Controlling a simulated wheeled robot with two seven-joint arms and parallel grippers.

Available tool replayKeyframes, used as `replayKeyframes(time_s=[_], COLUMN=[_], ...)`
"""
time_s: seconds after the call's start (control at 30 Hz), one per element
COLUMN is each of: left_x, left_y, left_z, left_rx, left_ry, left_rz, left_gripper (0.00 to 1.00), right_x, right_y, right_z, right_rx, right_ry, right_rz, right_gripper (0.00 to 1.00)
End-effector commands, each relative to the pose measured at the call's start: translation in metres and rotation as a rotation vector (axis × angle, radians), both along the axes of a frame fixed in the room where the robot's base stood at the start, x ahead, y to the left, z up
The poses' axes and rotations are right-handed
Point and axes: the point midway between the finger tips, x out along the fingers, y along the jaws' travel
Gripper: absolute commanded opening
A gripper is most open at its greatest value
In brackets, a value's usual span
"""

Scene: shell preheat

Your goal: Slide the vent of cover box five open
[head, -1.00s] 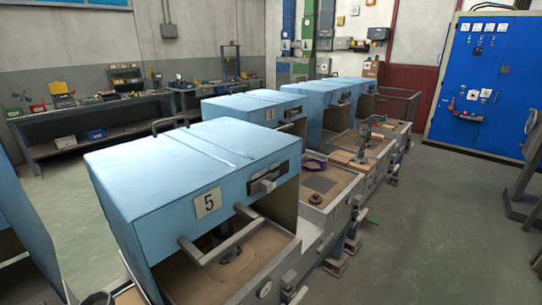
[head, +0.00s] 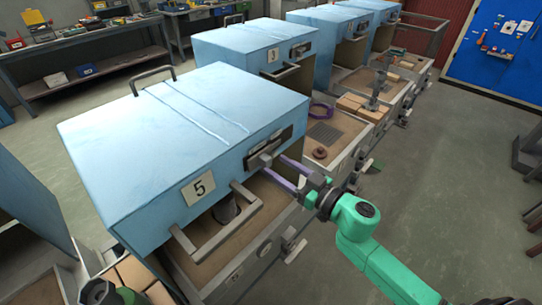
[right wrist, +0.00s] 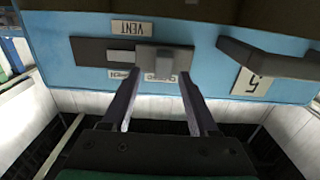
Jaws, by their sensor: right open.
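Cover box five (head: 170,150) is a light blue box with a "5" plate (head: 198,187) and a grey bar handle (head: 222,230). Its vent is a dark slotted plate (head: 284,142) with a grey slider knob (head: 262,158). In the right wrist view, upside down, the knob (right wrist: 158,57) lines up with the label that seems to read "CLOSED"; the "OPEN" label (right wrist: 119,75) is to its left. My right gripper (right wrist: 160,74) is open, its fingertips just short of the knob and on either side of it. It also shows in the head view (head: 278,168). My left gripper is out of view.
More blue cover boxes stand in a row behind, one marked 3 (head: 262,50).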

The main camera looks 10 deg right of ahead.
Motion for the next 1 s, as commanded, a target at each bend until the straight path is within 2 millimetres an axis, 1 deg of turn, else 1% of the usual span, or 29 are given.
replayKeyframes(time_s=[0.03, 0.1, 0.13, 0.27, 0.4, 0.47, 0.57, 0.6, 0.63, 1.0], left_x=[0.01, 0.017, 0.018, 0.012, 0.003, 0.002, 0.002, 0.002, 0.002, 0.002], left_y=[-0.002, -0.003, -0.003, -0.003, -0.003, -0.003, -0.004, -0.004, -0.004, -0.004], left_z=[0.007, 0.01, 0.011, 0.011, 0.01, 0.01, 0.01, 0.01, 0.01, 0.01], left_rx=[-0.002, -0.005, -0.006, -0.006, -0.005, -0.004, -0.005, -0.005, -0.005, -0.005], left_ry=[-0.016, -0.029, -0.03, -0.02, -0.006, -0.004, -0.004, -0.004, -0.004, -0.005], left_rz=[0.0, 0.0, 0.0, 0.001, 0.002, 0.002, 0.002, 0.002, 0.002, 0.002], left_gripper=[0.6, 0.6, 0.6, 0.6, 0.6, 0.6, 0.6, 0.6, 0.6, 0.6], right_x=[0.009, 0.019, 0.022, 0.029, 0.029, 0.029, 0.029, 0.029, 0.029, 0.029], right_y=[0.006, 0.012, 0.014, 0.019, 0.02, 0.02, 0.02, 0.02, 0.02, 0.02], right_z=[0.006, 0.004, 0.003, 0.001, 0.0, 0.0, 0.0, 0.0, 0.0, 0.0], right_rx=[0.001, 0.002, 0.003, 0.001, 0.0, 0.0, 0.0, 0.0, 0.0, 0.001], right_ry=[-0.004, -0.002, -0.001, -0.001, 0.0, 0.0, 0.0, 0.0, 0.0, -0.001], right_rz=[0.0, -0.002, -0.002, 0.0, 0.0, 0.0, 0.0, 0.0, 0.0, 0.001], right_gripper=[0.6, 0.6, 0.6, 0.6, 0.6, 0.6, 0.26, 0.1, 0.0, 0.0])
